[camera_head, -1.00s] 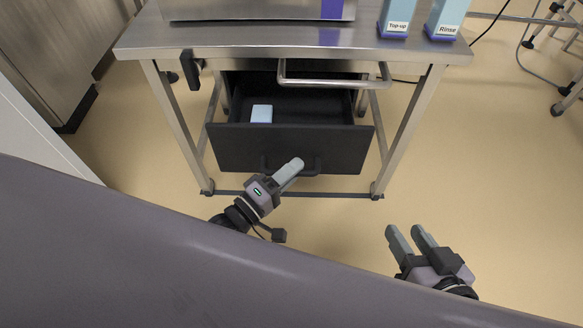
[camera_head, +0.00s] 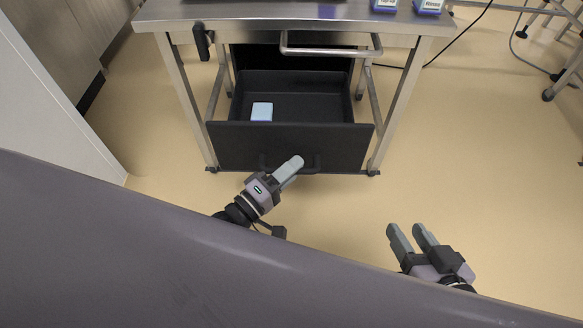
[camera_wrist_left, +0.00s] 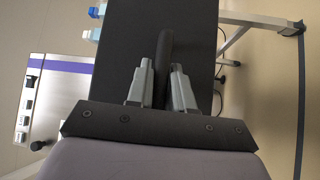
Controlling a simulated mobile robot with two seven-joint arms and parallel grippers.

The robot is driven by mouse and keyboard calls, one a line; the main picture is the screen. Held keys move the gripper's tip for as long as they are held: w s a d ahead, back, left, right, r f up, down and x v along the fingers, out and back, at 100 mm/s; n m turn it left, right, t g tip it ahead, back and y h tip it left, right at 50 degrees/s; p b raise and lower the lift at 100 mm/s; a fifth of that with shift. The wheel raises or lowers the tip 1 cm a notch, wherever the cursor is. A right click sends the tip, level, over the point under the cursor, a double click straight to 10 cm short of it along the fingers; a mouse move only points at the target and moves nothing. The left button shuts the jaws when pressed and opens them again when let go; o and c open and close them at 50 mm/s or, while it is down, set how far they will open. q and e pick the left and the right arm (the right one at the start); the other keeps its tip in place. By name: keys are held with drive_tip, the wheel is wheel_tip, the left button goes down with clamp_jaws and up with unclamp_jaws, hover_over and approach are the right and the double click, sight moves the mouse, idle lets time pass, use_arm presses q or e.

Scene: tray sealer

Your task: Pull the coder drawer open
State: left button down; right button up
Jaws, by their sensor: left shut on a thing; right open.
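The black coder drawer (camera_head: 235,146) stands pulled out from under the steel table, its inside showing. A small light-blue and white box (camera_head: 262,111) lies inside it. A bar handle (camera_head: 315,164) runs along the lower drawer front. My left gripper (camera_head: 292,165) is shut on this handle. In the left wrist view the handle (camera_wrist_left: 165,50) passes between the two fingers (camera_wrist_left: 160,90), with the dark drawer front (camera_wrist_left: 125,40) behind it. My right gripper (camera_head: 412,230) is open and empty, above the floor right of the drawer.
The steel table (camera_head: 290,27) stands over the drawer, with a bar handle (camera_head: 330,52) at its front edge. A grey panel (camera_head: 60,110) stands at left.

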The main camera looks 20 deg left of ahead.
idle(0.3)
use_arm(q)
drive_tip(key=c, duration=1.1)
unclamp_jaws()
drive_tip(key=shift+s, duration=0.1)
drive_tip(key=shift+s+a+f, duration=0.1)
drive_tip(key=shift+s+a, duration=0.15)
drive_tip(key=shift+s, duration=0.1)
drive_tip(key=p+v, duration=0.1)
drive_tip(key=v, duration=0.5)
use_arm(e)
drive_tip(key=shift+s+d+r+h, duration=0.1)
drive_tip(key=shift+s+d+h, duration=0.1)
drive_tip(key=shift+d, duration=0.15)
drive_tip(key=shift+s+d+h, duration=0.1)
drive_tip(key=shift+d+h, duration=0.1)
drive_tip(key=shift+d, duration=0.15)
drive_tip(key=shift+w+a, duration=0.1)
